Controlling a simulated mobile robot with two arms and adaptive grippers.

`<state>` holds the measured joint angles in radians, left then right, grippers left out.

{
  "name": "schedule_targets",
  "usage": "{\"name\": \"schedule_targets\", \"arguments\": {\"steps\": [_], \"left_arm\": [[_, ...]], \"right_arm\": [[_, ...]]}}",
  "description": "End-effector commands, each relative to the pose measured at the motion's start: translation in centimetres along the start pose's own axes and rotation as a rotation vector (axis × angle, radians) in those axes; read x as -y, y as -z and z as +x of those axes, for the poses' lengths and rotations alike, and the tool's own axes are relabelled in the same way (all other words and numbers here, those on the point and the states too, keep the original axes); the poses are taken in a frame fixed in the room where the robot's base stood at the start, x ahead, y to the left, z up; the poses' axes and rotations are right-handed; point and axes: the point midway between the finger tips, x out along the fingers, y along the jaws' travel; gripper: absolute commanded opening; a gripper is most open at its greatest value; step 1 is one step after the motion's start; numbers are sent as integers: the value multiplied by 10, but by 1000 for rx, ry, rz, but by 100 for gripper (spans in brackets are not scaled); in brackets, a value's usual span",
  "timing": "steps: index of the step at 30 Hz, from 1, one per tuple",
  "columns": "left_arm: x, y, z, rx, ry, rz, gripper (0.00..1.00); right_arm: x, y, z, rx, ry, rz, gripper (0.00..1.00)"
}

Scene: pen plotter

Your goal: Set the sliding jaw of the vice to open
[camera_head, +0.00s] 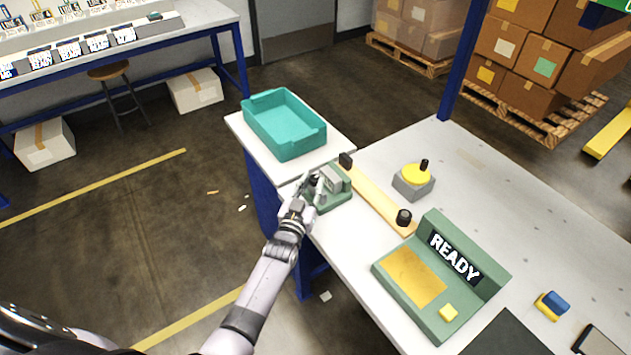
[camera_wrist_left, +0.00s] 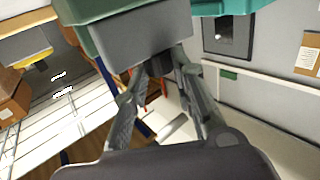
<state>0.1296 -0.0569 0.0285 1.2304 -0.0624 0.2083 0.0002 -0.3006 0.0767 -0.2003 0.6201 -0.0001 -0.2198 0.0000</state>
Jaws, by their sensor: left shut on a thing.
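The small vice (camera_head: 334,199) stands near the left edge of the workbench, with a green base and grey jaws (camera_head: 333,179). My left gripper (camera_head: 313,184) is at the vice's left side and is shut on its dark handle. In the left wrist view the fingers (camera_wrist_left: 166,72) close around the dark handle (camera_wrist_left: 183,66), just below a grey jaw block (camera_wrist_left: 145,47). The green part of the vice (camera_wrist_left: 115,10) fills the top of that view. The gripper hides part of the vice, and the gap between the jaws is hard to make out. My right gripper is out of view.
A teal tray (camera_head: 284,128) stands behind the vice. A wooden bar with black knobs (camera_head: 378,199), a grey block with a yellow disc (camera_head: 414,180) and a green READY console (camera_head: 440,275) lie to the right.

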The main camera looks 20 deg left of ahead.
Motion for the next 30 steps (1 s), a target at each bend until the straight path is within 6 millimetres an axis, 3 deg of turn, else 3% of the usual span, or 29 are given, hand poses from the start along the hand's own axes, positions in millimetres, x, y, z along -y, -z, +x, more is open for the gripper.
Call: {"name": "schedule_targets", "arguments": {"steps": [1,2,10,22,30], "left_arm": [[3,2,1,-4,4,-2,0],[3,2,1,-5,5,-3,26],[2,2,1,-4,4,-1,44],[2,0,-5,-3,3,-1,44],[1,0,-51,0,3,-1,44]], "right_arm": [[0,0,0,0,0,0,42],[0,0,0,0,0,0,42],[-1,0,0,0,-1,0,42],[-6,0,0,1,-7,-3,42],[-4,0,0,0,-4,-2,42]]}}
